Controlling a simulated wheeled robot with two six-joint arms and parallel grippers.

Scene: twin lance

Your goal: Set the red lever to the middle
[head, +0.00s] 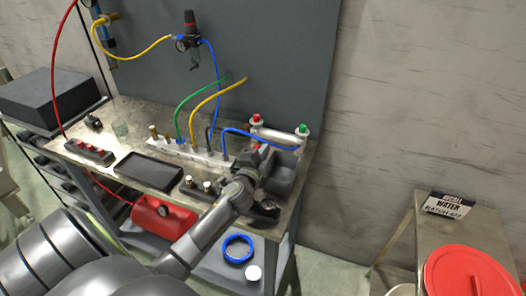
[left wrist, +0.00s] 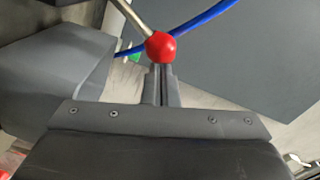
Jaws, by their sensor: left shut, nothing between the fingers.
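In the left wrist view the red lever shows as a round red knob (left wrist: 160,46) on a bare metal rod that runs to the upper left. My left gripper (left wrist: 161,72) is shut and empty, with its fingertips right at the knob; I cannot tell whether they touch. In the head view my left gripper (head: 262,160) is over the right end of the workbench (head: 125,122). A red knob (head: 256,118) and a green knob (head: 303,129) stand behind it. The lever's base is hidden, so its setting is unclear. My right gripper is not in view.
A blue hose (head: 235,131) passes close to my left gripper, and also behind the red knob in the left wrist view. A black tray (head: 148,171) lies on the bench. A red can (head: 160,217) and a blue ring (head: 238,249) are below.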

